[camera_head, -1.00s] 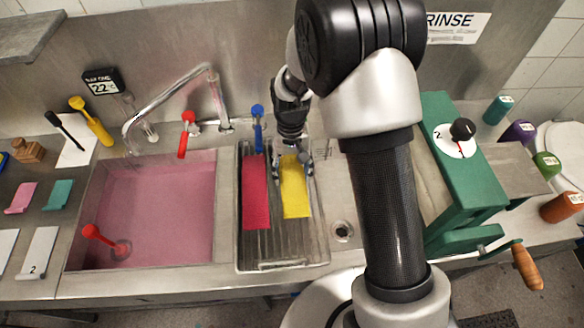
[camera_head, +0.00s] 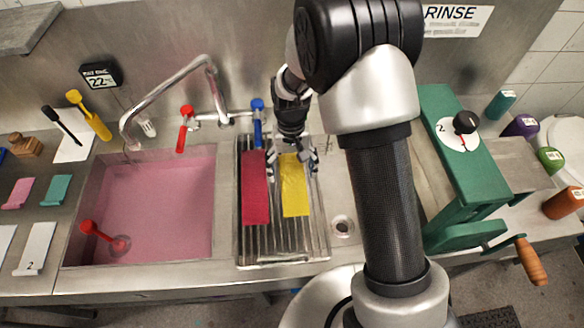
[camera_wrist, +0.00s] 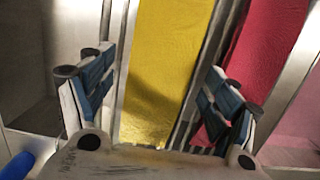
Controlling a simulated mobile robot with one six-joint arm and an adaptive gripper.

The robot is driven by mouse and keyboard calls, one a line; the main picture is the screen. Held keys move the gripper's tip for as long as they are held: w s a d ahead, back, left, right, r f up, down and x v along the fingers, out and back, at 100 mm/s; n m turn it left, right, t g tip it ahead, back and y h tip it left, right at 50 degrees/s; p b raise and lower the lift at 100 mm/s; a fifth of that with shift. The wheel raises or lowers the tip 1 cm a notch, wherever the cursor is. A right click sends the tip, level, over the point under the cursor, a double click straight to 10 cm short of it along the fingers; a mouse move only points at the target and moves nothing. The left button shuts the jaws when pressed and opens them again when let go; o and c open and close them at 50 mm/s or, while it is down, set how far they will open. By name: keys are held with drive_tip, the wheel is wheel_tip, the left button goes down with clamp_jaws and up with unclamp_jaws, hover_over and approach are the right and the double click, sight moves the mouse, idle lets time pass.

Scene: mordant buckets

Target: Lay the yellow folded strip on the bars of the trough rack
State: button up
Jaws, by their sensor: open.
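The yellow folded strip (camera_head: 294,186) lies flat along the bars of the trough rack (camera_head: 272,240), on its right side. My gripper (camera_head: 293,160) is above the far end of the strip, with its fingers spread to either side. In the wrist view my gripper (camera_wrist: 160,105) is open, and the yellow strip (camera_wrist: 165,65) runs between the two fingers without either closing on it. A red strip (camera_head: 255,188) lies on the rack to the left of the yellow one, with a narrow gap between them. It also shows at the right in the wrist view (camera_wrist: 268,50).
A basin of pink liquid (camera_head: 145,210) is left of the rack, under a curved tap (camera_head: 165,95). A blue tap handle (camera_head: 257,122) stands behind the rack. A green press (camera_head: 465,165) with a wooden handle (camera_head: 531,262) is at the right.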

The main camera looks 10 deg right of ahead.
drive_tip(key=shift+r, duration=0.1)
wheel_tip(320, 180, up, 12)
drive_tip(key=w, duration=0.1)
drive_tip(key=shift+w, duration=0.4)
drive_tip(key=shift+f, duration=0.2)
